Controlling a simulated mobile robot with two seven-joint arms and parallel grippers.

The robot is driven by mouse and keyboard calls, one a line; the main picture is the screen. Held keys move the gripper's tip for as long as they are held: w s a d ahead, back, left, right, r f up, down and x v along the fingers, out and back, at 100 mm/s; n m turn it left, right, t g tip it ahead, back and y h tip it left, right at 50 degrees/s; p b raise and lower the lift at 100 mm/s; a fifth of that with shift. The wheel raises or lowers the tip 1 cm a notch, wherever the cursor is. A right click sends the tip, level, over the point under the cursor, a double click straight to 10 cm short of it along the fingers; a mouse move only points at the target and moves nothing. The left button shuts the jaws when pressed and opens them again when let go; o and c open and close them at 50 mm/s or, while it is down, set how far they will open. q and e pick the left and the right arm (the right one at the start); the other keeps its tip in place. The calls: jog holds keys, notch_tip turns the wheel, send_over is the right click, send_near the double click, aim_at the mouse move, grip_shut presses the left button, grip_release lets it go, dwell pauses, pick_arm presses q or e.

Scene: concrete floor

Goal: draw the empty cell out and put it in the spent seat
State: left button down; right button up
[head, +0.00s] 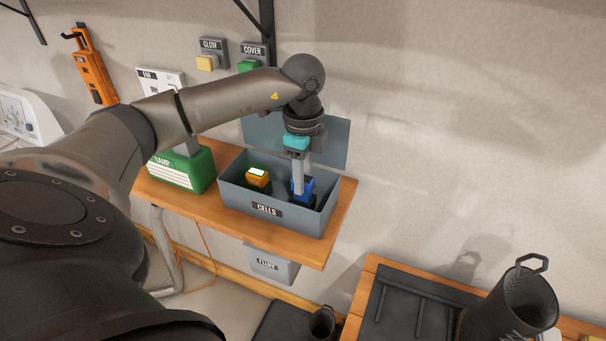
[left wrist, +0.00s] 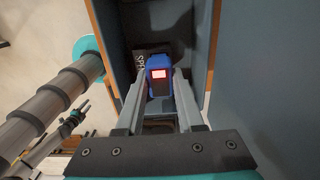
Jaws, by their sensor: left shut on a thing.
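The blue cell (head: 308,185) is in the right part of the open grey-blue box marked CELLS (head: 240,200). In the left wrist view the blue cell (left wrist: 159,80) shows a lit red window between my fingers. My left gripper (head: 302,188) reaches down into the box and is shut on the blue cell. Whether its foot is in a seat or clear of it is hidden. A dark label with partly hidden lettering (left wrist: 146,59) lies beside the blue cell. My right gripper is not in view.
The box stands on a wooden shelf (head: 325,252), its lid (head: 335,142) open behind. A green lamp unit (head: 182,170) stands left of it. GLOW (head: 211,52) and COVER (head: 254,55) switches are on the wall. A bin (head: 271,264) hangs below.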

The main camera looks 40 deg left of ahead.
pick_arm(q)
jog(key=shift+f+b, duration=0.7)
jog(key=shift+f, duration=0.4)
jog(key=shift+c, duration=2.2)
grip_release()
notch_tip(320, 180, up, 15)
jog(key=p, duration=0.1)
jog(key=shift+r+p, duration=0.15)
jog(key=shift+p, duration=0.15)
